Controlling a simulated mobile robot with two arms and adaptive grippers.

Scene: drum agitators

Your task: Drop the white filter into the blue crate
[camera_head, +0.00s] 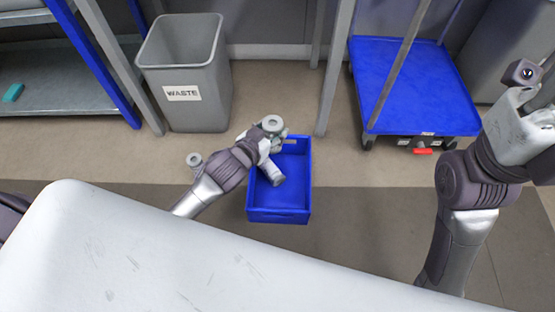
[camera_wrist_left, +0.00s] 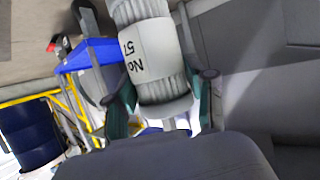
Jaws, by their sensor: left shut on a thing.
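The white filter (camera_head: 270,173), a ribbed cylinder with dark lettering, hangs tilted over the blue crate (camera_head: 281,215) in the head view. My left gripper (camera_head: 274,145) is shut on it above the far part of the crate. In the left wrist view the filter (camera_wrist_left: 150,55) sits between the two teal fingers of my left gripper (camera_wrist_left: 164,102). The bare crate floor shows beside and below the filter; its far left part is hidden by my left arm. My right arm is at the right edge of the head view, and its fingers are out of view.
A grey waste bin (camera_head: 184,75) stands behind and left of the crate. A blue cart (camera_head: 415,85) stands at the back right. A metal shelf (camera_head: 65,90) with a teal item (camera_head: 13,92) is at the left. The floor right of the crate is clear.

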